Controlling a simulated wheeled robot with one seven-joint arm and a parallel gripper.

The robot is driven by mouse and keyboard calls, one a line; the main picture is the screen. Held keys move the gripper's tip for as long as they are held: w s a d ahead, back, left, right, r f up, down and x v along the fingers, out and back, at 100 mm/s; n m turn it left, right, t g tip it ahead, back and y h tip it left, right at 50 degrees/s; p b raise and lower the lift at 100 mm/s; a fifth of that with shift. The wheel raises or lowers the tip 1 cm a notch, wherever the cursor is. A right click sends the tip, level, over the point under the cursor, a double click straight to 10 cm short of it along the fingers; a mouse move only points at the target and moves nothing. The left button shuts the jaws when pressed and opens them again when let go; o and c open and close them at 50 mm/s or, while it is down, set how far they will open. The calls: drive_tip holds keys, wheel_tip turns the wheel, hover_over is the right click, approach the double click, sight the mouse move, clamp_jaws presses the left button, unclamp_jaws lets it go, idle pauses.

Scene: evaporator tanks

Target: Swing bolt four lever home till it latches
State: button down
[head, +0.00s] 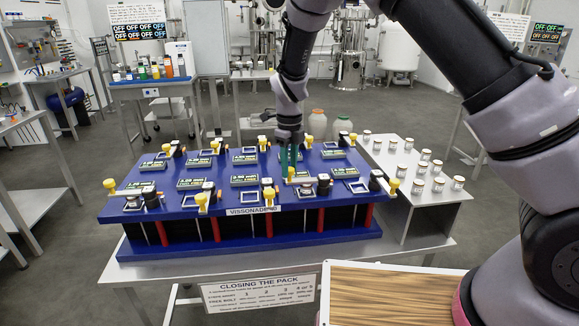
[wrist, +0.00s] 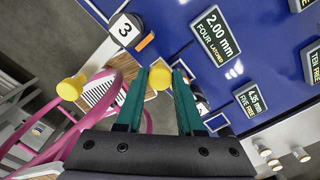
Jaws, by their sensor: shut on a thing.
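The blue pack (head: 215,160) lies on a metal table, with displays and yellow-knobbed levers along it. In the wrist view, the display for bolt four (wrist: 215,37) reads 2.00 mm, FOUR, LATCHED. My gripper (head: 290,172) is over the right half of the pack's front row. Its green fingers (wrist: 160,76) are shut on the yellow knob of the bolt four lever (wrist: 160,79), which shows between the tips. Most of that lever's arm is hidden behind the fingers.
A cap marked 3 (wrist: 125,30) and another yellow knob (wrist: 70,88) are left of my fingers. The bolt five display (wrist: 252,103) reads FREE. Several small jars stand on a side table (head: 403,170) at the right. A sign (head: 246,295) hangs in front.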

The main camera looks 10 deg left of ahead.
drive_tip(key=c, duration=0.5)
unclamp_jaws()
drive_tip(key=shift+w, duration=0.1)
wheel_tip(320, 180, up, 11)
drive_tip(key=shift+f, duration=0.1)
